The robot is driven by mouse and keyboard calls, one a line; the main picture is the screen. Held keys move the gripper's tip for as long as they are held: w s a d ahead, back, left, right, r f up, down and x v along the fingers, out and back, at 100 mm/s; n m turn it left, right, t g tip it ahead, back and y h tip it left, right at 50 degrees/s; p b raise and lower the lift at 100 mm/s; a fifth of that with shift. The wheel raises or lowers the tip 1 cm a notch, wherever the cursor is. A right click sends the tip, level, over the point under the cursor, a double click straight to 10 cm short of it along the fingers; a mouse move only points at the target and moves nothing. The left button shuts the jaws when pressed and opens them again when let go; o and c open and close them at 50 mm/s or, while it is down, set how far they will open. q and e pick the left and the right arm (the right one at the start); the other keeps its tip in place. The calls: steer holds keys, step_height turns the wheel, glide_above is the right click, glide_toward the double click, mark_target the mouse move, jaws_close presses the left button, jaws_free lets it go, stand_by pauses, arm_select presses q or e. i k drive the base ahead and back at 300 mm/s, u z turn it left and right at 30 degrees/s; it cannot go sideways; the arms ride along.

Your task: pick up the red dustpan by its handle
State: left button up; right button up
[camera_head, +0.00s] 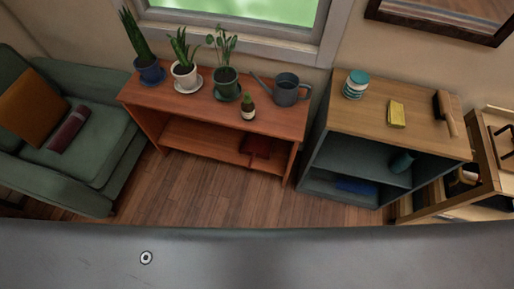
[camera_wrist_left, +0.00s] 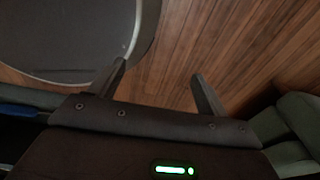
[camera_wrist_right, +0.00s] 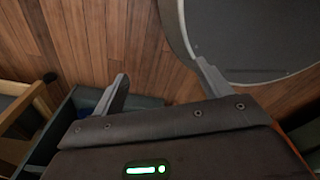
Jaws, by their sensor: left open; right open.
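A dark red object (camera_head: 256,146), which looks like the red dustpan, lies on the lower shelf of the reddish-brown wooden shelf unit (camera_head: 215,118) in the head view. It is partly shaded under the top board, and I cannot make out its handle clearly. My left gripper (camera_wrist_left: 158,77) is open and empty above the wooden floor in the left wrist view. My right gripper (camera_wrist_right: 162,72) is open and empty above the floor in the right wrist view. Neither gripper shows in the head view, and the red object shows in neither wrist view.
Several potted plants and a grey watering can (camera_head: 286,89) stand on the unit's top. A green armchair (camera_head: 90,150) is at left. A grey cabinet (camera_head: 345,152) at right carries a jar (camera_head: 355,84), a yellow sponge (camera_head: 397,114) and a brush (camera_head: 446,112). Floor (camera_head: 220,195) in front is clear.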

mark_target(253, 145)
steer(key=k, duration=0.55)
steer(key=u, duration=0.85)
steer(key=i, duration=2.15)
steer(key=z, duration=0.75)
